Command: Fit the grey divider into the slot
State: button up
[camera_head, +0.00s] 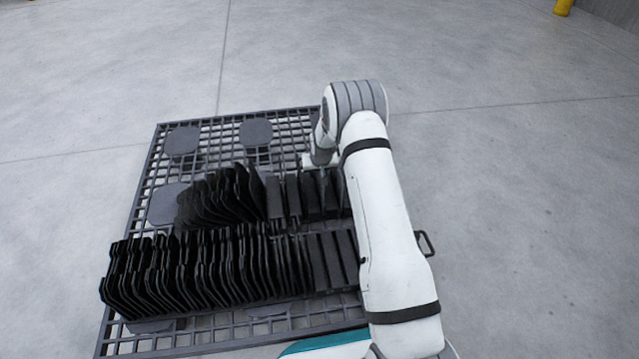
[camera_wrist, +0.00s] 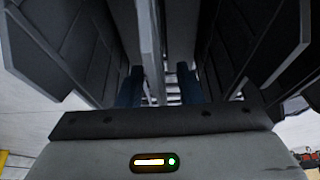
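In the wrist view, a thin light-grey upright plate, likely the grey divider (camera_wrist: 150,40), stands edge-on between darker panels. My gripper (camera_wrist: 160,88) has its two dark blue fingers spread, one on each side of this plate, with gaps visible between them. In the head view, my gripper (camera_head: 322,178) reaches down among the dark panels at the right part of the rack, and its fingertips are mostly hidden. The slot and the plate's lower edge cannot be made out clearly.
A dark grid pallet (camera_head: 150,185) carries a front row of black dividers (camera_head: 200,270) and a shorter back row (camera_head: 225,197). Dark panels (camera_wrist: 75,45) stand close on both sides of my fingers. Open concrete floor (camera_head: 520,200) surrounds the pallet.

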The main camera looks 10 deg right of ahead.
jog(key=shift+f, duration=0.25)
dwell(0.3)
grip_shut()
